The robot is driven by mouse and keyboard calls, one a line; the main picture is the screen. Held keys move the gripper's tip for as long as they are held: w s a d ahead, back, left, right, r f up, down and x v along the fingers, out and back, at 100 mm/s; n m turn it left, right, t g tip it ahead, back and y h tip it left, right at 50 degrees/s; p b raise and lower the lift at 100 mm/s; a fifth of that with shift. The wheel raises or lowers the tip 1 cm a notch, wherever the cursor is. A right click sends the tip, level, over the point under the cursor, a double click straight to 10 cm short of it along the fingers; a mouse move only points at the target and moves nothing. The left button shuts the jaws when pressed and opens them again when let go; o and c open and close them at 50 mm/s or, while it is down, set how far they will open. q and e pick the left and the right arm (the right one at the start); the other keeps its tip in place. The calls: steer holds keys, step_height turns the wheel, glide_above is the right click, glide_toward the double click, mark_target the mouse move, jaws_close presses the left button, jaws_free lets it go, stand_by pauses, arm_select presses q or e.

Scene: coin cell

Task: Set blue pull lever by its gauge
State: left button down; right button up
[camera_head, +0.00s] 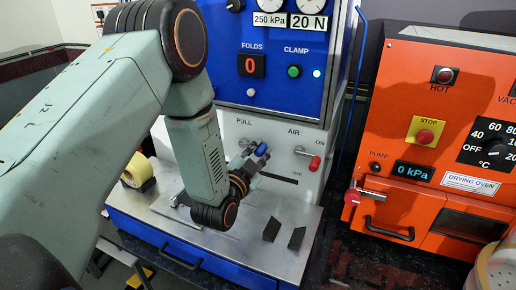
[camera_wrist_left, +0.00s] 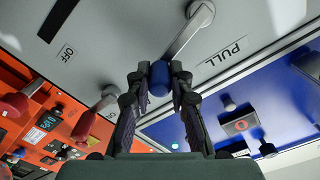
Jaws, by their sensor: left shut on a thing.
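The pull lever's blue knob (camera_head: 261,149) is on the lower grey panel of the blue machine, near the word PULL. In the left wrist view, the blue knob (camera_wrist_left: 160,73) sits between my fingertips, and its metal arm (camera_wrist_left: 190,30) runs up to a round pivot. My left gripper (camera_wrist_left: 160,80) is shut on the knob; in the head view the gripper (camera_head: 258,160) is small and partly hidden by my own wrist. The gauges at the machine's top are cut by the frame edge; the right one (camera_head: 308,4) stands above a 20 N label. My right gripper is not in view.
A red-handled AIR lever (camera_head: 314,163) is right of the blue lever. The steel worktop (camera_head: 262,250) holds two dark flat pieces (camera_head: 271,229) and a yellow tape roll (camera_head: 138,170). An orange drying oven (camera_head: 440,130) stands at right. My left arm covers the head view's left side.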

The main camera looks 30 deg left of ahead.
arm_select(q)
steer(key=shift+s+f+m, duration=0.15)
steer(key=shift+f+m, duration=0.35)
steer(key=shift+f, duration=0.05)
steer(key=c, duration=1.5)
jaws_free()
steer(key=shift+a, duration=0.1)
steer(key=o, duration=0.3)
steer(key=shift+a+r, duration=0.1)
steer(key=shift+r, duration=0.05)
steer(key=shift+d, duration=0.2)
steer(key=s, duration=1.2)
steer(key=shift+d, duration=0.2)
